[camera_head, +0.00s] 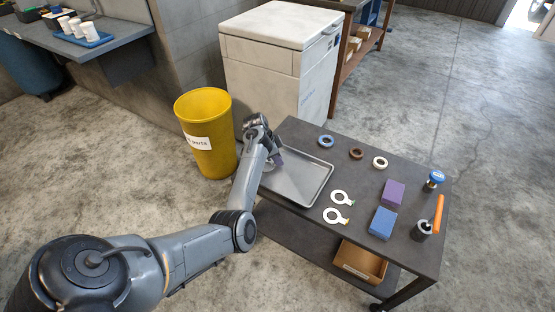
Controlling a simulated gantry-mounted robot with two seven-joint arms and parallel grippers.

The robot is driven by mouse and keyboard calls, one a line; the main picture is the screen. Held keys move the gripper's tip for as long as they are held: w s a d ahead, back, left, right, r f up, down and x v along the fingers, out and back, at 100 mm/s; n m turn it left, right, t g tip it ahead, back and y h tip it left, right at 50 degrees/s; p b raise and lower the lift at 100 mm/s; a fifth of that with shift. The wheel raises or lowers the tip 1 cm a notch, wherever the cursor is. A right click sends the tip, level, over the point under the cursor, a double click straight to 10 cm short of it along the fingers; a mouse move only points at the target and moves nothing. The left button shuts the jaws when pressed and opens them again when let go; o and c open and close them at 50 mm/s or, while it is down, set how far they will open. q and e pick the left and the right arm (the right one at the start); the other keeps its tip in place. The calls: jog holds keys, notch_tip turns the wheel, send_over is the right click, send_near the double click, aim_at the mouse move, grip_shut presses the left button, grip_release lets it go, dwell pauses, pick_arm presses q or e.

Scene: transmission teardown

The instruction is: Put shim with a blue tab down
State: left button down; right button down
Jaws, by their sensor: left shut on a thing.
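My left gripper (275,158) is over the left end of the grey metal tray (318,192) on the dark cart. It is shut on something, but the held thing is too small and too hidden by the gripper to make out. I cannot see a blue tab clearly anywhere. Two flat white ring shims with small tabs lie on the cart right of the tray, an upper one (337,195) and a lower one (330,213). Their tabs look greenish, but they are too small to be sure. My right gripper is out of view.
The cart top (358,180) also holds a blue ring (326,141), a brown ring (356,154), a cream ring (380,162), a purple block (393,193), a blue block (382,222) and an orange-handled tool (438,213). A yellow bin (205,115) stands left. The tray's visible floor is bare.

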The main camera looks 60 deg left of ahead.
pick_arm(q)
jog(key=shift+f, duration=0.1)
jog(key=c, duration=1)
grip_release()
jog(key=shift+f, duration=0.1)
